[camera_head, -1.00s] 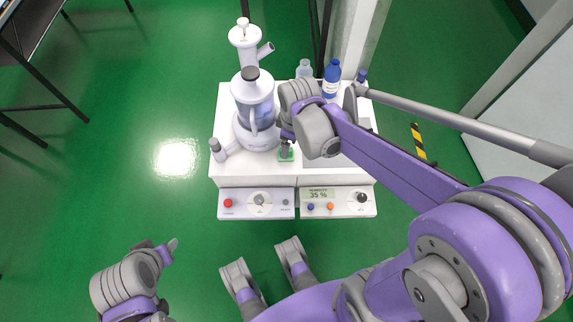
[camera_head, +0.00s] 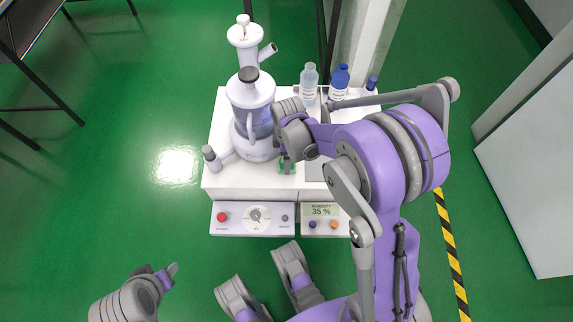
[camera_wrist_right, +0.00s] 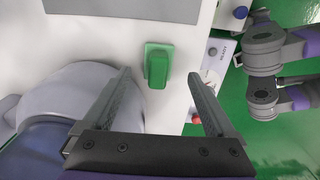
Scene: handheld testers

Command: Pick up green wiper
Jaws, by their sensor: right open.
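The green wiper (camera_head: 287,167) lies on the white table top (camera_head: 240,178), right of the clear jug-like device. It is partly hidden by my right gripper (camera_head: 286,155) in the head view. In the right wrist view the wiper (camera_wrist_right: 158,66) is a small green block with a raised grip. My right gripper (camera_wrist_right: 161,76) is open and empty, with one finger on each side of the wiper in that view; I see no contact. My left gripper (camera_head: 168,272) is at the lower left, away from the table; its jaw opening is unclear.
The device (camera_head: 250,98) with a white base stands close left of the right gripper. Bottles (camera_head: 309,84) stand at the back right. A control panel (camera_head: 253,217) with knobs and a humidity display (camera_head: 322,211) lines the front edge.

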